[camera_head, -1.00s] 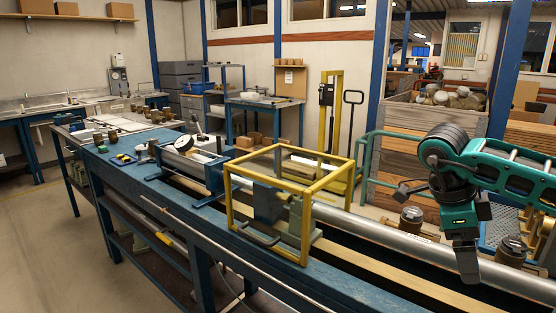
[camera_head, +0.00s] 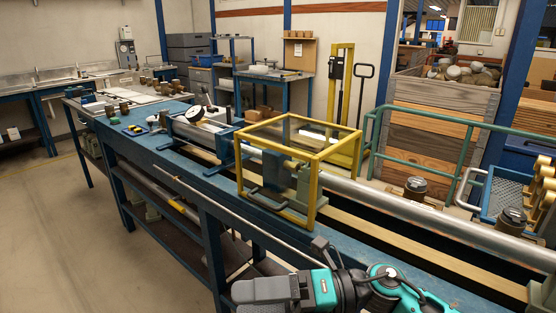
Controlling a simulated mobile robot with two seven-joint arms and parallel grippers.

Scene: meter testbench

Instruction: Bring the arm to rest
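My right arm comes in at the bottom right, teal and black, folded low in front of the blue test bench (camera_head: 222,193). My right gripper (camera_head: 262,292) points left at the bottom edge, with grey fingers in front of the bench's near side. Nothing is seen held in it, but the angle hides whether its fingers are apart. It is clear of the yellow-framed guard box (camera_head: 321,185) above it in the picture. My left gripper is not in view.
A dial gauge unit (camera_head: 198,122) stands on the bench left of the guard box. A long metal pipe (camera_head: 400,207) runs right along it. The floor (camera_head: 60,230) at left is clear.

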